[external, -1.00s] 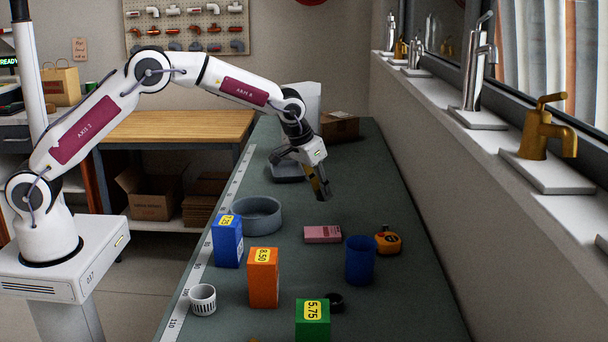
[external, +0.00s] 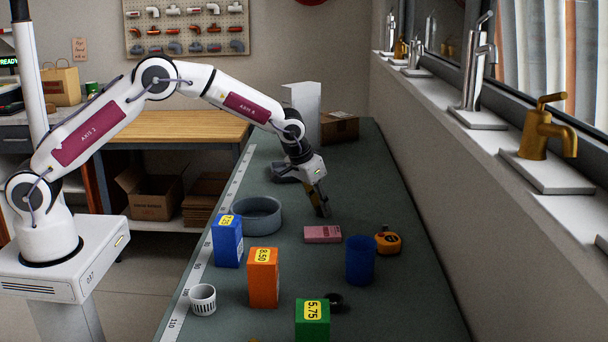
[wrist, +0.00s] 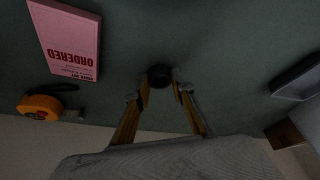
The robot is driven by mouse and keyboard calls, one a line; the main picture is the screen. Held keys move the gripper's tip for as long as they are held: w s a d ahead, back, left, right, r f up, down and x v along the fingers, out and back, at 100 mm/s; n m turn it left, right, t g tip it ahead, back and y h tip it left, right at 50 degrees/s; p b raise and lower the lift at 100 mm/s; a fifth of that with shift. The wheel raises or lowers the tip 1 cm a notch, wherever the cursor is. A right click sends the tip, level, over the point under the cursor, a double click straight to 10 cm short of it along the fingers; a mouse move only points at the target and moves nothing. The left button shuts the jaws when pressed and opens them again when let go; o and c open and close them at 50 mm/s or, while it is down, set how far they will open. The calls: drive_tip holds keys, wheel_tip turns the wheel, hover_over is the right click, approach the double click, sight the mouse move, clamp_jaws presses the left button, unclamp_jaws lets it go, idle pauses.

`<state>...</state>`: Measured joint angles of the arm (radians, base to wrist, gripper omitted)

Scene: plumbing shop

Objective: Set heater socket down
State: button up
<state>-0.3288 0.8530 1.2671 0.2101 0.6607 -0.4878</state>
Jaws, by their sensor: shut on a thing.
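My gripper (external: 321,208) points down over the green bench, behind the pink pad in the external view. In the wrist view my gripper (wrist: 160,88) has its two fingers closed on a small dark round piece, which I take to be the heater socket (wrist: 159,76). Only its dark round end shows clearly. In the external view it is too small and dark to make out at the fingertips. I cannot tell whether it touches the bench top.
The pink pad (external: 322,234) marked ORDERED lies close in front, with an orange tape measure (external: 388,242) and blue cup (external: 360,260) nearby. A grey round dish (external: 257,216) stands left. A grey tray (wrist: 297,80) lies to the right in the wrist view.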

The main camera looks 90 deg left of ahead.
drive_tip(key=shift+f, duration=0.1)
drive_tip(key=o, duration=1.1)
drive_tip(key=v, duration=1.2)
drive_tip(key=shift+r, duration=0.2)
